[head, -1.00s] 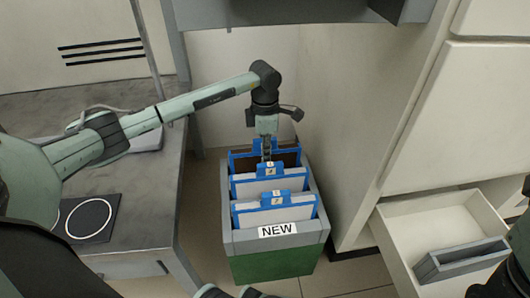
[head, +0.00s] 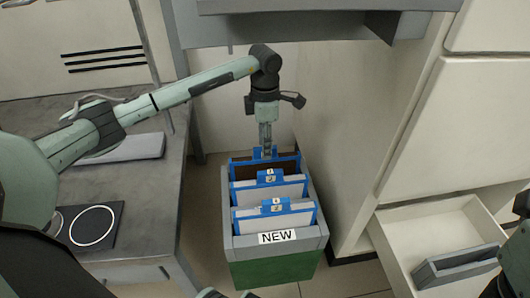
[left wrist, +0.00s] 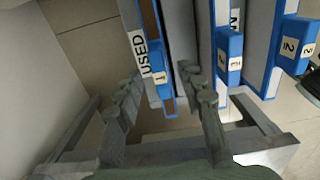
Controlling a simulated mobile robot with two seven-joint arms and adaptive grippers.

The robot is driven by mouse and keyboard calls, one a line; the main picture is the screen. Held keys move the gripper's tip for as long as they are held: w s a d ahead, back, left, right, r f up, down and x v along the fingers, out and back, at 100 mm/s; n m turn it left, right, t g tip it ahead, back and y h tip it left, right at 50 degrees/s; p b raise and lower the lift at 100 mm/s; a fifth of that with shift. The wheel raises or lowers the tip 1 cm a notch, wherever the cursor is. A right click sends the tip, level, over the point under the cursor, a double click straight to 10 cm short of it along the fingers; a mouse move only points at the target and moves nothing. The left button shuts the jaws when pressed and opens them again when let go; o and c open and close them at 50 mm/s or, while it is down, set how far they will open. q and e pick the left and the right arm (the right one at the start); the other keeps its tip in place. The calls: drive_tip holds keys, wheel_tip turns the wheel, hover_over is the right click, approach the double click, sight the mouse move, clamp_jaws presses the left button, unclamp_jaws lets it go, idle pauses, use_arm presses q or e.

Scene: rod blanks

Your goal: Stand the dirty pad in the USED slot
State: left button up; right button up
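The dirty pad (head: 278,169), brown in a blue frame, stands upright in the rearmost slot of a grey box with a green lower part (head: 272,270). In the left wrist view, its blue tab (left wrist: 158,85) is beside the USED label (left wrist: 148,54) on the box wall. My left gripper (head: 266,148) points down just above this tab. In the left wrist view, the fingers (left wrist: 163,85) are spread, one on each side of the tab, with gaps visible. My right gripper does not show clearly.
Two pale pads in blue frames (head: 270,190) (head: 275,220) stand in front, behind the NEW label (head: 278,237). A grey worktop (head: 140,200) is at left. An open drawer (head: 425,225) with a grey tray (head: 458,268) is at right. A grey shelf (head: 300,27) hangs above.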

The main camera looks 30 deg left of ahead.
use_arm(q)
wheel_tip(320, 180, up, 6)
drive_tip(key=shift+f+p, duration=0.1)
drive_tip(key=shift+p, duration=0.35)
